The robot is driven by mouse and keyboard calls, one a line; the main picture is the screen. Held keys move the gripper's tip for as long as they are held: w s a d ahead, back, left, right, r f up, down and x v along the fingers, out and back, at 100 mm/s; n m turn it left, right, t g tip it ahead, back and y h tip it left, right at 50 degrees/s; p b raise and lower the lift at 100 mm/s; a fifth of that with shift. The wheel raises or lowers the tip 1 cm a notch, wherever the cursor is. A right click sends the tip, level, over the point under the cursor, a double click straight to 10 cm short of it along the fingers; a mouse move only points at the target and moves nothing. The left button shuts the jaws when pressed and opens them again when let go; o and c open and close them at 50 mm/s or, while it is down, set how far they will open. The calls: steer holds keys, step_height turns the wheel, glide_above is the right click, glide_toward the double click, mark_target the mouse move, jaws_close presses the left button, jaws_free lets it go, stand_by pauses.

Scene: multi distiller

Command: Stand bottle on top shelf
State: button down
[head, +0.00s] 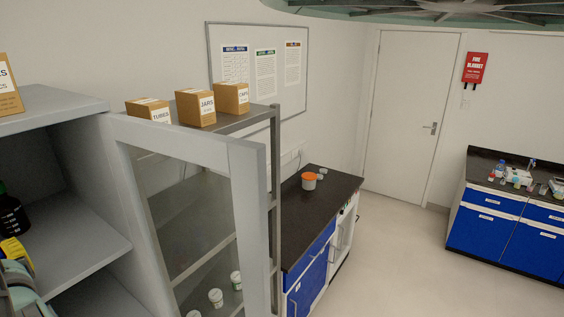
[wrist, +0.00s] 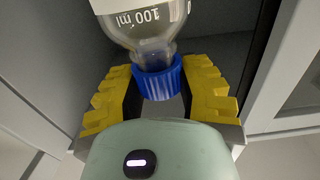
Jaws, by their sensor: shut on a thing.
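A clear glass bottle (wrist: 145,30) with "100 ml" marked on it fills the top of the wrist view. My gripper (wrist: 160,85) has its yellow fingers on either side of the bottle's blue cap (wrist: 160,78), shut on it. In the head view my gripper (head: 12,250) shows only partly at the left edge, and the clear bottle cannot be made out. A grey open cabinet shelf (head: 92,245) lies beside the gripper. A dark bottle (head: 10,218) with white marks stands there at the left edge. Whether the held bottle touches the shelf is hidden.
An open framed glass door (head: 190,190) stands right of the cabinet. Boxes labelled tubes (head: 148,110), jars (head: 200,110) and caps (head: 231,99) sit on a rack behind it. A dark counter (head: 325,195) lies beyond. The floor (head: 410,255) at right is clear.

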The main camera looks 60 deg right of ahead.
steer(key=w+a+f+b, duration=0.1)
steer(key=w+f+b, duration=0.1)
steer(key=w, duration=0.5)
steer(key=w+a+f+b, duration=0.2)
steer(key=w+f+b, duration=0.1)
steer(key=w+b, duration=0.2)
steer(key=shift+w+a, duration=0.25)
steer(key=shift+w, duration=0.8)
steer(key=shift+b, duration=0.35)
steer(key=c, duration=0.7)
jaws_free()
steer(key=shift+f, duration=0.1)
